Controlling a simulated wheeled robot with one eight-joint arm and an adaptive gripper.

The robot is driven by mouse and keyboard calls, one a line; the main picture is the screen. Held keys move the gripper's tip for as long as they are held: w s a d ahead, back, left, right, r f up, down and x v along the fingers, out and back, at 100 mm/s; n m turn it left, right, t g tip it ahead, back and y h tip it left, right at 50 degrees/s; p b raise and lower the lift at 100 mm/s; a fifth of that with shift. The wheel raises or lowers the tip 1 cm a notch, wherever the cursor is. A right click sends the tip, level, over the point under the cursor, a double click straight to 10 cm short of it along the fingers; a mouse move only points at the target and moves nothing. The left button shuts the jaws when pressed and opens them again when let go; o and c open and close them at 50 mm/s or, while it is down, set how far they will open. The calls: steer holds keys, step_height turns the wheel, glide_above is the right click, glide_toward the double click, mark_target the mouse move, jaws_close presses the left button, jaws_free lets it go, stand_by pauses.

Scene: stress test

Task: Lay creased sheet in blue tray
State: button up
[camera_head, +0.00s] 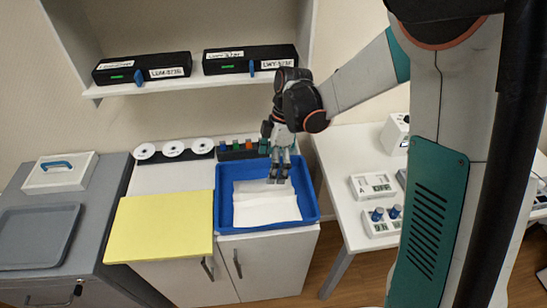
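The blue tray (224,219) stands on the white cabinet in the middle of the view. A white sheet with a crease across it (266,209) lies inside the tray, flat on its floor as far as I can see. My gripper (278,181) points down over the back part of the sheet, inside the tray's outline. Its fingertips look close together, but at this size I cannot tell whether they are shut or whether they touch the sheet. The gripper hides a small part of the sheet and of the tray's back.
A yellow board (160,226) lies left of the tray. White discs (173,148) and a rack of small coloured items (237,149) stand behind. A shelf with black boxes (143,69) hangs above. A white table with devices (373,187) is at right, a grey tray (38,235) at left.

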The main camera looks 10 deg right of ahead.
mark_target(264, 192)
steer(key=b+x, duration=0.3)
steer(key=x, duration=0.6)
steer(key=shift+s+f, duration=0.1)
steer(key=shift+f, duration=0.25)
steer(key=c, duration=0.8)
steer(key=shift+c, duration=1.4)
